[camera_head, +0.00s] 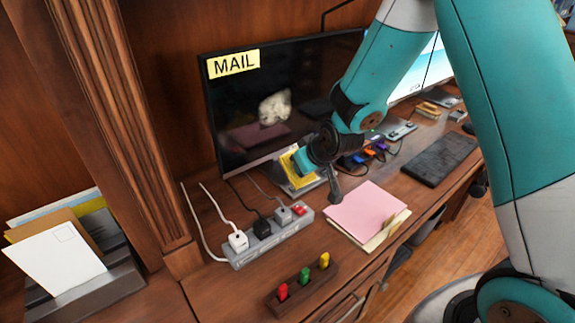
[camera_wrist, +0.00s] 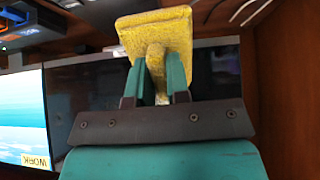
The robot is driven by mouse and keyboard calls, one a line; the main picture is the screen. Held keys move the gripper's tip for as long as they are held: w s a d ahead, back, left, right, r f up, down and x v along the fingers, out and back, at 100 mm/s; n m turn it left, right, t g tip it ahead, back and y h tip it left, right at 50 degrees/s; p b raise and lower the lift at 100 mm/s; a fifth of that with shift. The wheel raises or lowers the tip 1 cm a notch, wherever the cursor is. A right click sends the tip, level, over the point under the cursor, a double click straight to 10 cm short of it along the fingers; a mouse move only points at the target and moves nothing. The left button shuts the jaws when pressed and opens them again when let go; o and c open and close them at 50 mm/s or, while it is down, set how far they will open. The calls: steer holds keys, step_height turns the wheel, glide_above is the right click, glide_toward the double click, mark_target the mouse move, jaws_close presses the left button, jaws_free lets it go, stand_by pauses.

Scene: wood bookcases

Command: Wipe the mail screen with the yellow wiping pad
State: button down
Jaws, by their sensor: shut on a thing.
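The mail screen (camera_head: 240,95) is a dark monitor with a yellow MAIL label at its top left corner. A pale whitish smudge (camera_head: 275,107) shows on its face. My gripper (camera_head: 300,165) is in front of the screen's lower part. It is shut on the yellow wiping pad (camera_head: 291,168). In the wrist view, my gripper (camera_wrist: 160,75) grips the pad (camera_wrist: 180,25) by a stub on its back, with the dark screen (camera_wrist: 215,80) behind. I cannot tell whether the pad touches the screen.
A power strip (camera_head: 270,238), a holder with coloured pegs (camera_head: 302,286) and pink papers (camera_head: 366,212) lie on the desk in front. A lit second screen (camera_head: 428,68) stands to the right. A letter tray (camera_head: 80,282) is at the left, beyond a wooden post (camera_head: 118,110).

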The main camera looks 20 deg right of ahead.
mark_target(289, 156)
steer(key=w+t+y+b, duration=0.1)
steer(key=t+b, duration=0.1)
steer(key=b, duration=0.1)
steer(key=w+a+t+b, duration=0.1)
steer(key=t+b, duration=0.1)
steer(key=w+n+t+y+b, duration=0.1)
steer(key=w+b, duration=0.1)
steer(key=b, duration=0.1)
steer(key=shift+a+r+t+y+b, duration=0.3)
steer(key=shift+a+t+b, duration=0.05)
steer(key=shift+a+t, duration=0.05)
steer(key=r+t+b, duration=0.1)
steer(key=b, duration=0.1)
steer(key=r+t+b, duration=0.1)
steer(key=r+b, duration=0.1)
steer(key=r+t+y+b, duration=0.1)
steer(key=b, duration=0.1)
steer(key=shift+w+a+r+t, duration=0.2)
steer(key=shift+a+t, duration=0.1)
steer(key=shift+r, duration=0.55)
steer(key=shift+w+a+r+p, duration=0.1)
steer(key=shift+w+a+p, duration=0.05)
steer(key=shift+w+p, duration=0.15)
steer(key=shift+w+a+r+p, duration=0.1)
steer(key=shift+w+p, duration=0.1)
steer(key=shift+w, duration=0.15)
steer(key=shift+p+x, duration=1.8)
steer(key=shift+x, duration=0.45)
steer(key=shift+f, duration=0.15)
